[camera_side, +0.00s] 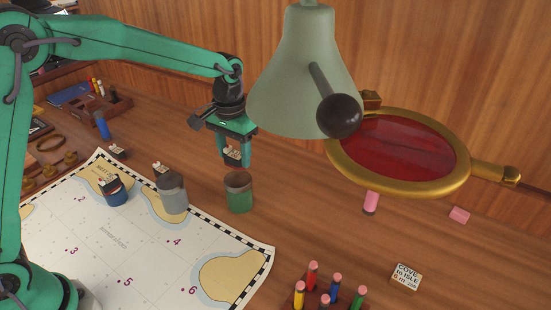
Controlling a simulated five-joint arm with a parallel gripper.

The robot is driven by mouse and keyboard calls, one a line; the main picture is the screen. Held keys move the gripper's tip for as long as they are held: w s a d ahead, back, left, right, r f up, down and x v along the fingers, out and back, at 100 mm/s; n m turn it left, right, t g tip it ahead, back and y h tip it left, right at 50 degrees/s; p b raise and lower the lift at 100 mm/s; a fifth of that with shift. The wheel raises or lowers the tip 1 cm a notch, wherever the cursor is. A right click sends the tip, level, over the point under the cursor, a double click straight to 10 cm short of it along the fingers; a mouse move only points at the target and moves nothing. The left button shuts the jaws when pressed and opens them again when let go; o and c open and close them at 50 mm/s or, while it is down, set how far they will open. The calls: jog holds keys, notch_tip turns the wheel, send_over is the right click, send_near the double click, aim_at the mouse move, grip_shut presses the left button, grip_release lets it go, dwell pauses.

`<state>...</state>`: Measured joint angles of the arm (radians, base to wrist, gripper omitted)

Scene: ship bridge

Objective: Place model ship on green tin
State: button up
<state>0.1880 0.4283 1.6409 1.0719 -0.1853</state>
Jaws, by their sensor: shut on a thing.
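My gripper (233,153) is shut on a small model ship (232,155), dark-hulled with a pale top. It holds the ship in the air just above the green tin (239,195), with a small gap seeming to show between them. The green tin stands upright on the wooden desk, beside the chart's edge. Another model ship (110,184) sits on a blue tin (116,197) on the chart. More small ships, one near the grey tin (172,195) and one (117,152) further left, are on the desk.
A large lamp (305,75) hangs right of my gripper, close to it. A gold-rimmed red magnifier (400,150) stands at right. Several coloured pencils (312,275) stand in front, near a label block (406,277). The chart (120,250) covers the left desk.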

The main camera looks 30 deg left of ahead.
aim_at(234, 155)
jog(key=shift+f, duration=2)
jog(key=shift+f, duration=0.1)
jog(key=o, duration=1)
jog(key=shift+c, duration=0.2)
notch_tip(234, 155, up, 12)
jog(key=shift+r, duration=0.1)
